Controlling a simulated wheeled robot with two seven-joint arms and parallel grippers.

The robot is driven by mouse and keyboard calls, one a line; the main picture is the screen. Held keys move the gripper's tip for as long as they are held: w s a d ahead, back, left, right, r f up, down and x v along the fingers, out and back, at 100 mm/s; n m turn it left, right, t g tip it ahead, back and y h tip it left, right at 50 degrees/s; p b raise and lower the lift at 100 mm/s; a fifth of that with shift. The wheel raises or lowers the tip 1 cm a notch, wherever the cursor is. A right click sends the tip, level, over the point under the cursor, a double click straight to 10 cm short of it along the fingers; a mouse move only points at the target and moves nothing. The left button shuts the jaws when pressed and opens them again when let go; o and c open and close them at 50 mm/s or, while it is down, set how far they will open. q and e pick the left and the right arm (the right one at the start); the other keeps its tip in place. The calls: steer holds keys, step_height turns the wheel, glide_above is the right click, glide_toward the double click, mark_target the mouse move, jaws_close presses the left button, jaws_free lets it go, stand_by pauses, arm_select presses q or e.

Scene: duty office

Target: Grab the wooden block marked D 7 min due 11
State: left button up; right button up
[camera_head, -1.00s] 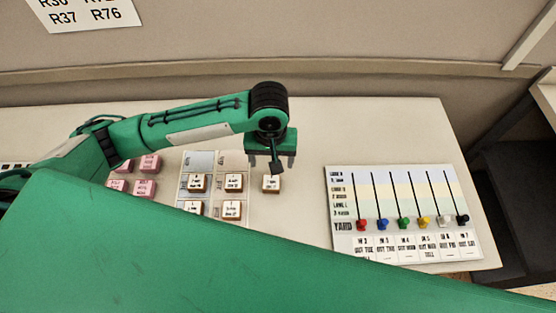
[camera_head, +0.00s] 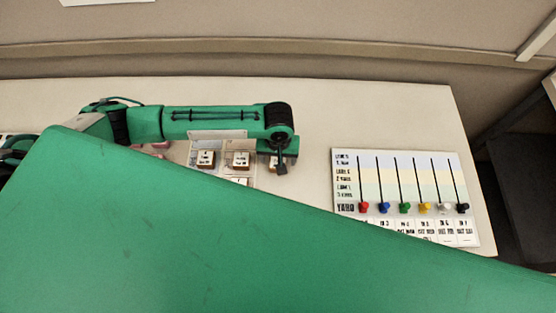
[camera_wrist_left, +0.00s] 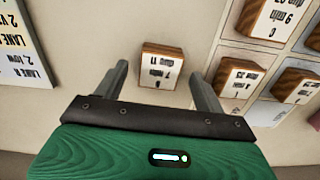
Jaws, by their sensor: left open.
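The wooden block (camera_wrist_left: 161,66) with a white label, upside down in the left wrist view and reading "7 min due 11", lies on the pale table. Its top letter is hard to read. In the head view the block (camera_head: 273,161) is partly hidden behind my left gripper (camera_head: 282,165). In the left wrist view my left gripper (camera_wrist_left: 158,76) is open and empty, with one finger on each side of the block and gaps showing between. I cannot tell the height of the fingertips above the table. My right gripper is not in view.
Other labelled wooden blocks (camera_head: 241,160) stand on a printed card left of my gripper; in the wrist view one (camera_wrist_left: 240,78) is close to the right finger. A lane board (camera_head: 400,180) with coloured knobs lies at the right. A green surface hides the front table.

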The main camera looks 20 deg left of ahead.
arm_select(q)
steer(key=shift+f, duration=0.45)
steer(key=shift+c, duration=0.2)
steer(key=c, duration=1)
steer(key=shift+c, duration=0.2)
steer(key=shift+r, duration=0.15)
